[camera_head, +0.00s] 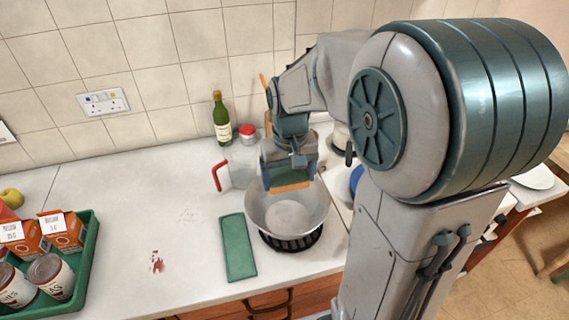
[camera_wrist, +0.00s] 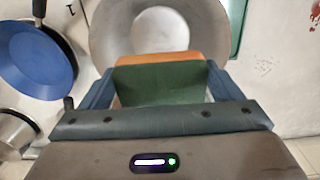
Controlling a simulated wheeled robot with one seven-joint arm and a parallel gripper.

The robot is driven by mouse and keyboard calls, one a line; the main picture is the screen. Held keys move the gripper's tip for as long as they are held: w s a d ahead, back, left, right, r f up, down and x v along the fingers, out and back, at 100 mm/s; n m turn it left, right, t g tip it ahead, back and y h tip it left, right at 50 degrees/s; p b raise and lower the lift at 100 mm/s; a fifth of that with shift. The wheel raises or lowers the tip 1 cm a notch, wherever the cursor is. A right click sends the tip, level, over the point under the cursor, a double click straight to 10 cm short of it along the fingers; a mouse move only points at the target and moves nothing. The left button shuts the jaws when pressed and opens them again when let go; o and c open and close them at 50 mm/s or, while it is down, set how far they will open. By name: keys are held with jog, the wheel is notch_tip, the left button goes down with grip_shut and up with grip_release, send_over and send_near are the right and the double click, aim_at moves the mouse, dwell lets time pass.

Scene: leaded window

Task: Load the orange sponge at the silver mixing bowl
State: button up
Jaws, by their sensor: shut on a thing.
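The orange sponge (camera_head: 292,186) has an orange layer and a green layer. My gripper (camera_head: 289,180) is shut on it and holds it over the silver mixing bowl (camera_head: 318,208). In the wrist view the sponge (camera_wrist: 158,84) sits between the two fingers of my gripper (camera_wrist: 158,88), its orange edge toward the bowl (camera_wrist: 205,40). The bowl stands on a dark round base, and its pale inner bottom shows below the sponge. I cannot tell the exact height of the sponge over the rim.
A green flat block (camera_head: 238,247) lies left of the bowl. A clear jug with a red handle (camera_head: 216,177), a green bottle (camera_head: 221,118) and a red-lidded jar (camera_head: 246,134) stand behind. A green tray (camera_head: 88,262) holds boxes and cans. A blue pan (camera_wrist: 38,58) is near the bowl.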

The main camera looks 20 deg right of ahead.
jog(key=shift+s+f+b, duration=0.25)
jog(key=shift+f+b, duration=0.3)
jog(key=shift+f, duration=0.2)
notch_tip(320, 180, down, 12)
jog(key=b, duration=0.9)
jog(key=shift+w+f, duration=0.1)
jog(key=shift+f, duration=0.05)
jog(key=shift+r+p, duration=4.35)
jog(key=shift+r, duration=1.65)
jog(key=shift+r, duration=0.1)
notch_tip(320, 180, up, 4)
jog(key=p, duration=0.3)
jog(key=shift+d, duration=0.1)
